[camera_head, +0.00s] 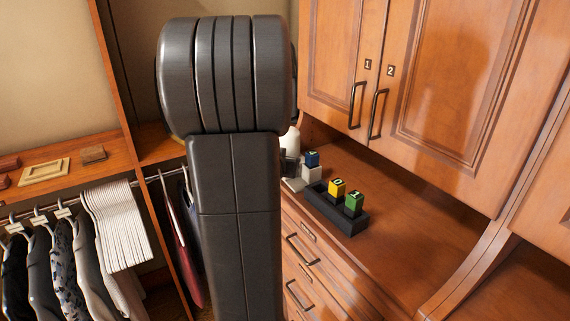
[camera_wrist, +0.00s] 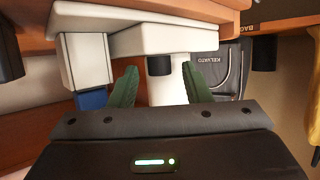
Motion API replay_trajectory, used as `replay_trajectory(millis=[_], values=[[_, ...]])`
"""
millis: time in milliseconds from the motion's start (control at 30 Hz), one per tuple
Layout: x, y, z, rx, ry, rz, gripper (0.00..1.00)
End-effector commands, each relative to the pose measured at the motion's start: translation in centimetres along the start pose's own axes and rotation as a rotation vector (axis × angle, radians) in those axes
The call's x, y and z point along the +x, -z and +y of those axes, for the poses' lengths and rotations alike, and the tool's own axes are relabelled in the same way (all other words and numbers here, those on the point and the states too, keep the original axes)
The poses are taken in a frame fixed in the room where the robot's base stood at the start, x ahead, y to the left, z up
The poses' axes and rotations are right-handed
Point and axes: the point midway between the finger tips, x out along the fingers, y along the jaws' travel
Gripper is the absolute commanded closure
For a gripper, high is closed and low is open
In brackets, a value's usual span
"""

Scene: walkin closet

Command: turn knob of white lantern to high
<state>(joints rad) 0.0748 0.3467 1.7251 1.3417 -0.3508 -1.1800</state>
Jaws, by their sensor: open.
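The white lantern (camera_head: 291,141) stands on the wooden counter in the head view, mostly hidden behind my arm. In the wrist view, which looks upside down, the white lantern (camera_wrist: 165,39) shows its wide base and narrower body. Its dark knob (camera_wrist: 159,65) sits near the base, between my fingers in the picture. My gripper (camera_wrist: 161,86) is open, with a green finger on each side of the lantern body. I cannot tell whether the fingers touch it. The knob's setting is not readable. My gripper is hidden in the head view.
A white block with a blue cube (camera_head: 312,159) stands close beside the lantern; the blue cube (camera_wrist: 92,99) also shows in the wrist view. A dark tray (camera_head: 348,222) holds yellow and green cubes. Cabinet doors (camera_head: 445,90) overhang the counter. Clothes hang at left.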

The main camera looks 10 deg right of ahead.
Motion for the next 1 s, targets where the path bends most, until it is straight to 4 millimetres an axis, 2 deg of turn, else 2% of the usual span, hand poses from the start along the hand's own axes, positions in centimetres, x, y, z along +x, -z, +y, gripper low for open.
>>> replay_trajectory(millis=[333,367,567,1000], values=[[0.40,0.02,0.00,0.000,0.001,0.000,0.56],[0.39,0.01,-0.01,0.000,0.001,0.000,0.60],[0.38,0.01,0.00,0.000,0.001,0.000,0.99],[0.30,0.40,-0.26,0.028,-0.067,-0.006,1.00]])
